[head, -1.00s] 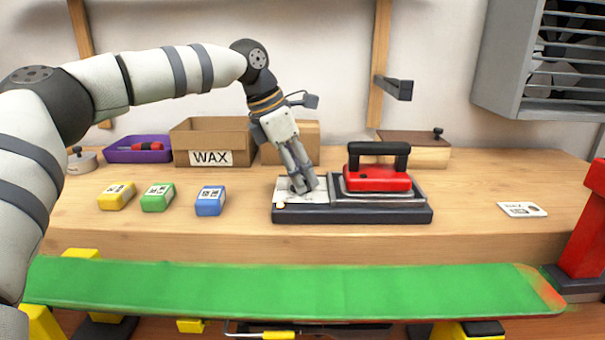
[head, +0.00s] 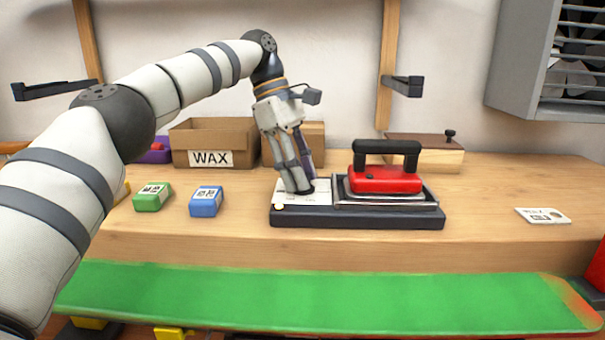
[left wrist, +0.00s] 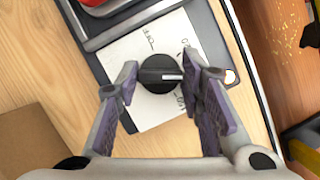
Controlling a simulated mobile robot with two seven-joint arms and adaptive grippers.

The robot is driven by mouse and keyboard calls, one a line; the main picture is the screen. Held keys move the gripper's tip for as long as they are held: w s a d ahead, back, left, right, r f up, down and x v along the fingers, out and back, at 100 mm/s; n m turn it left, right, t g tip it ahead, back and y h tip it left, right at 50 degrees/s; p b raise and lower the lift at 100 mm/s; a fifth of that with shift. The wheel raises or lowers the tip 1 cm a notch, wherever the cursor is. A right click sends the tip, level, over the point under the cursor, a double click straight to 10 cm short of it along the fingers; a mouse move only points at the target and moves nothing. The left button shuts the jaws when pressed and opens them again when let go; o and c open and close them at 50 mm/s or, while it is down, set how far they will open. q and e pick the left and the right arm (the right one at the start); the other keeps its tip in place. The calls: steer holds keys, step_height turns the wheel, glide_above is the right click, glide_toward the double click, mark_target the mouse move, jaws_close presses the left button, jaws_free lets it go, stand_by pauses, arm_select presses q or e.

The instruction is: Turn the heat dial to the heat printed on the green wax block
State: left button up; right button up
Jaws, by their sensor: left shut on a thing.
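The green wax block (head: 152,197) lies on the bench at the left in the head view; its label is too small to read. The black heat dial (left wrist: 157,73) sits on a white printed plate (left wrist: 136,48) on the waxing iron's dark base (head: 360,217). My left gripper (head: 300,189) reaches down over it, and in the left wrist view its fingers (left wrist: 160,78) are shut on the dial from both sides. The dial's white mark points right in that view, towards partly hidden print. My right gripper is in neither view.
The red iron (head: 385,178) rests on its base right of the dial. A blue block (head: 206,201) lies beside the green one. A WAX box (head: 211,135) stands behind. A card (head: 543,215) lies at right. A green board (head: 330,295) runs along the front.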

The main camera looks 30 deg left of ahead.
arm_select(q)
steer(key=shift+m, duration=0.4)
steer(key=o, duration=1.2)
steer(key=shift+c, duration=0.2)
